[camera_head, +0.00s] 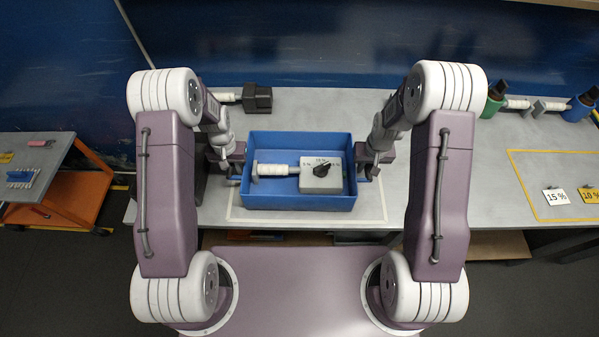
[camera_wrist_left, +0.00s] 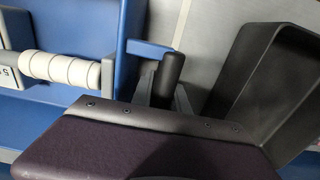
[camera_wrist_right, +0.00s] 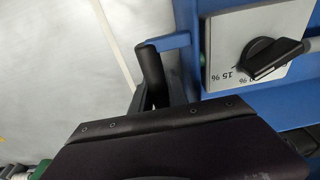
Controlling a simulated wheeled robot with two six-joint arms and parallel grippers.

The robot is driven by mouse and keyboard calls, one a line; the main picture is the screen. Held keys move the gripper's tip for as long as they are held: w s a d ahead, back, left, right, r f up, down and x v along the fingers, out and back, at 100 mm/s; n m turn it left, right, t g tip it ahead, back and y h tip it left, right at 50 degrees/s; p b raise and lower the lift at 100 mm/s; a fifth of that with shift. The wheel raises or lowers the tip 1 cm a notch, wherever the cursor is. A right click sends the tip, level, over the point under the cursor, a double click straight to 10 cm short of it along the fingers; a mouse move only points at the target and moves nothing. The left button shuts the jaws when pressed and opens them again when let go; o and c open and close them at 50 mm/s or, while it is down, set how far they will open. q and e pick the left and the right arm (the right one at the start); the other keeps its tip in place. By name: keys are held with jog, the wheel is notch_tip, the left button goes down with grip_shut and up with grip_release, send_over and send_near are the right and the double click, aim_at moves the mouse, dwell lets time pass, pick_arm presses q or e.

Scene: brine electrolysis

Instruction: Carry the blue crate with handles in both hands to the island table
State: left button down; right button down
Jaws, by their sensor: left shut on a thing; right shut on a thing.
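The blue crate (camera_head: 298,202) sits on the grey table inside a pale taped outline. It holds a device with a white roll-shaped handle (camera_head: 272,170) and a grey box with a black dial (camera_head: 320,178). My left gripper (camera_head: 236,178) is shut on the crate's left handle, whose blue bracket and dark grip (camera_wrist_left: 172,72) show in the left wrist view. My right gripper (camera_head: 370,172) is shut on the right handle, whose dark grip (camera_wrist_right: 150,68) shows in the right wrist view. The fingertips are partly hidden by the gripper bodies.
A black open box (camera_wrist_left: 270,75) stands close beside my left gripper. A dark device (camera_head: 257,98) lies behind the crate. Green (camera_head: 492,105) and blue (camera_head: 578,108) fittings stand at the back right. A yellow-outlined area with cards (camera_head: 554,196) is at right. An orange cart (camera_head: 75,205) stands at left.

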pick_arm(q)
jog(key=shift+r, duration=0.1)
